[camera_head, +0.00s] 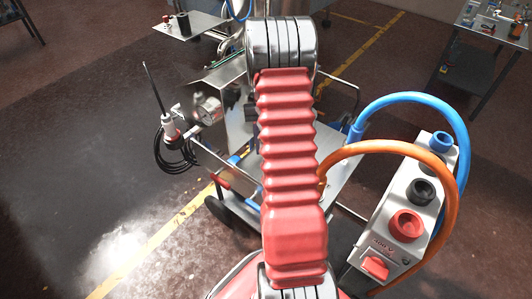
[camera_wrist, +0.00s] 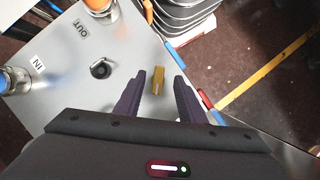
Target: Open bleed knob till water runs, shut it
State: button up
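In the wrist view a metal plate (camera_wrist: 75,105) carries a small brass-yellow piece (camera_wrist: 158,82) and a round black knob (camera_wrist: 100,69). I cannot tell from markings which of the two is the bleed knob. My gripper (camera_wrist: 159,75) is open, with its two dark fingers apart on either side of the brass piece in the picture. I cannot tell how far the fingertips are above it, and no contact shows. The black knob lies outside the fingers, to the left. No running water is visible. In the head view my red-sleeved arm hides the gripper and the knobs.
Metal fittings stand by the IN label (camera_wrist: 37,64) and the OUT label (camera_wrist: 80,28). In the head view a pressure gauge (camera_head: 207,110) is left of my arm. At right a grey connector box (camera_head: 405,215) has blue (camera_head: 415,97) and orange (camera_head: 370,146) cables.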

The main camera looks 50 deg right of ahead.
notch_tip(320, 180, up, 2)
jog(key=shift+r, duration=0.15)
dwell(0.6)
jog(key=shift+s+a+f, duration=0.7)
jog(key=shift+s+a, duration=0.05)
jog(key=shift+a, duration=0.1)
jog(key=s+a+r+n+t+h, duration=0.1)
jog(key=s+a+r+n+t, duration=0.1)
jog(key=a+r, duration=0.6)
jog(key=s+a+r+n+t+h, duration=0.1)
jog(key=s+a+r+n+t, duration=0.2)
jog(key=a+r, duration=0.5)
jog(key=s+a+r+n+t, duration=0.2)
jog(key=a+r, duration=0.6)
jog(key=a, duration=0.8)
jog(key=shift+s+a+r+n+t+h, duration=0.25)
jog(key=shift+s+a+n+t+h, duration=0.15)
jog(key=shift+s+t, duration=0.75)
jog(key=shift+s, duration=0.1)
